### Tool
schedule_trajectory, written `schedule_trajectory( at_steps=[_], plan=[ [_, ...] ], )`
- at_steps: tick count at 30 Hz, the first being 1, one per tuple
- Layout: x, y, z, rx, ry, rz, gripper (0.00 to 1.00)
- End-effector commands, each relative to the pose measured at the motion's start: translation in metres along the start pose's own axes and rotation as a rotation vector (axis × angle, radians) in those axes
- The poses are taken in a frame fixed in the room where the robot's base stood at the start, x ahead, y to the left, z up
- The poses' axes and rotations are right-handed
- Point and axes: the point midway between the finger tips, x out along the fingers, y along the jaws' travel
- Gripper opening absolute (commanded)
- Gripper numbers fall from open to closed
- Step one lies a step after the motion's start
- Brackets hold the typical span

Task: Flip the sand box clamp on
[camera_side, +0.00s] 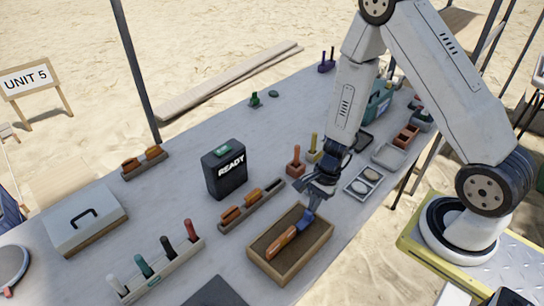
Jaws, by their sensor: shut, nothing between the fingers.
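The sand box (262,263) is an open wooden tray with brown sand at the front right of the grey table. An orange-brown elongated piece (281,242) lies in it, slanted from lower left to upper right. A blue part (308,217), which looks like the clamp, rises at the box's far right side, by the upper end of the orange piece. My gripper (313,197) points down just above the blue part. Its fingers are shut with nothing between them. I cannot tell whether they touch the blue part; the fingertips are small and partly hidden.
A rack of coloured handles (160,268) is at front left.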

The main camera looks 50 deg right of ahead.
Motion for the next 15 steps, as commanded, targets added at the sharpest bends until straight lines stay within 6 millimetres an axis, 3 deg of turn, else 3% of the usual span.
schedule_trajectory(
  at_steps=[7, 15],
  plan=[
    [0.001, 0.002, 0.002, -0.002, -0.017, 0.008, 0.00],
    [-0.008, 0.001, -0.020, 0.000, -0.008, 0.002, 0.00]
  ],
)
